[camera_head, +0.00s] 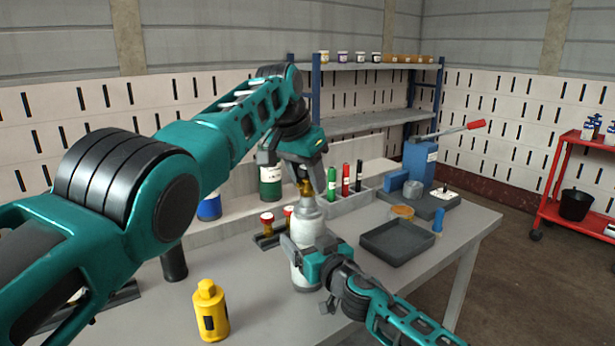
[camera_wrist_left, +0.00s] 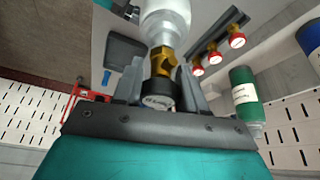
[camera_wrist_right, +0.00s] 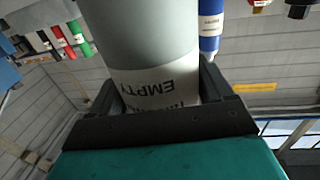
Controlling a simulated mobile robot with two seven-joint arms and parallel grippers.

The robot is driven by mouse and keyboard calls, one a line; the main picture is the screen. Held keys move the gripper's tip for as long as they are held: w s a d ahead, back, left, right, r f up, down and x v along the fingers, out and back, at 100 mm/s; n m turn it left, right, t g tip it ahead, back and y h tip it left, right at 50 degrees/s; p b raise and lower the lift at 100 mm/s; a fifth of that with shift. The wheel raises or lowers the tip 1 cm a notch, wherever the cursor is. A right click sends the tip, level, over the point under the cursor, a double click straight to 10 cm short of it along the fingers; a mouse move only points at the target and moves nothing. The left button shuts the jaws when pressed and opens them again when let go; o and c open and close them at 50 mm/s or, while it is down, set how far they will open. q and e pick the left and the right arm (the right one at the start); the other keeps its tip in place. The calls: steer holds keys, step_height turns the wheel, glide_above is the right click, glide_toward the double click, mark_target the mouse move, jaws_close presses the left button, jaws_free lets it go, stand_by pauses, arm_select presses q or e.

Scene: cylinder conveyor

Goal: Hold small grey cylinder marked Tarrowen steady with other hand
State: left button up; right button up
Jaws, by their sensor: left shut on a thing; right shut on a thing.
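The small grey cylinder (camera_head: 306,228) stands upright on the workbench, with a brass valve (camera_head: 306,187) on top. In the right wrist view the cylinder (camera_wrist_right: 145,40) fills the middle, and its white label reads EMPTY; the rest of the label is partly hidden. My right gripper (camera_head: 303,258) is shut around the cylinder's lower body from the front right. My left gripper (camera_head: 305,172) comes from above and is shut on the valve. In the left wrist view the brass valve (camera_wrist_left: 162,62) and a round black-rimmed gauge (camera_wrist_left: 158,98) sit between the fingers.
A yellow cylinder (camera_head: 210,310) stands at the front of the workbench (camera_head: 255,315). A dark tray (camera_head: 396,243) lies right of the grey cylinder. Red-capped brass fittings (camera_head: 267,222) and a green cylinder (camera_head: 270,182) stand behind left. A blue lever device (camera_head: 420,163) is at the back right.

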arm_select(q)
jaws_close()
steer(key=n+y, duration=0.1)
steer(key=n, duration=0.2)
steer(key=n+t+y, duration=0.1)
steer(key=n, duration=0.2)
steer(key=o, duration=1)
jaws_free()
steer(key=m+h, duration=0.1)
steer(key=m, duration=0.2)
steer(key=shift+m, duration=0.3)
steer(key=shift+m+g+h, duration=0.4)
steer(key=shift+m+h, duration=0.1)
steer(key=shift+m, duration=0.7)
